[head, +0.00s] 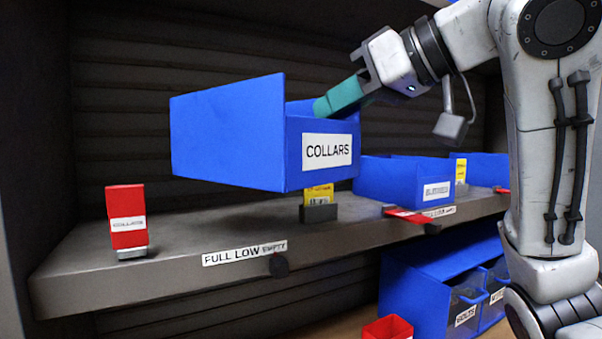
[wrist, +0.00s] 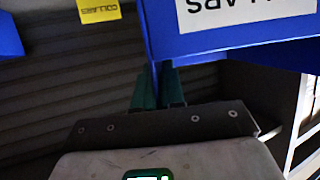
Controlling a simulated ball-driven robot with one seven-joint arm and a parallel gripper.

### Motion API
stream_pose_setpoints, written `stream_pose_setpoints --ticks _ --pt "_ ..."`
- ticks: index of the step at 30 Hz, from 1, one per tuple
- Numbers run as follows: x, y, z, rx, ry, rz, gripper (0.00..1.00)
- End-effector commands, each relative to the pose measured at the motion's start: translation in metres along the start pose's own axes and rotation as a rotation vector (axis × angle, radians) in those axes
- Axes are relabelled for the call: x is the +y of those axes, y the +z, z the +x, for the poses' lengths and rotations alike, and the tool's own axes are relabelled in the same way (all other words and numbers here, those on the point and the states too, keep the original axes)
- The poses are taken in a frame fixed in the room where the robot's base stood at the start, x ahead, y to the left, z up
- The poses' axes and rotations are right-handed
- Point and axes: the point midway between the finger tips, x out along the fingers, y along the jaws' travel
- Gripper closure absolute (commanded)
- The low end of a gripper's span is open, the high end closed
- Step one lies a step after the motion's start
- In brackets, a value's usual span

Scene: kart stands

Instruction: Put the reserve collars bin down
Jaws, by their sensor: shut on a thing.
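The blue bin labelled COLLARS (head: 228,130) hangs in the air above the shelf (head: 190,235), slightly tilted in the head view. My gripper (head: 324,104) has its teal fingers shut on the bin's right side wall, behind the label. In the wrist view my gripper (wrist: 158,80) points up at the bin (wrist: 215,45), whose label appears upside down. A gap shows between the bin's underside and the shelf top at the left. The fingertips are partly hidden by the bin wall.
A red card (head: 127,218) stands at the shelf's left; a yellow card (head: 319,195) stands below the bin's right end. Another blue bin (head: 385,180) sits to the right, near a flat red card (head: 407,215). Bare shelf lies between the upright cards. Blue bins (head: 412,295) stand below.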

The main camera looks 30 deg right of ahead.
Motion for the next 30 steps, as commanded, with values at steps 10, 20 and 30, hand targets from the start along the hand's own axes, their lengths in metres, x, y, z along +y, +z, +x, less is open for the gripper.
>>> stream_pose_setpoints --ticks 10,20,30 --pt "0.005 0.026 0.059 0.003 0.000 0.003 1.00" --pt "0.007 0.036 0.079 0.003 0.000 0.003 1.00" --pt "0.007 0.063 0.090 0.005 0.002 0.002 1.00"
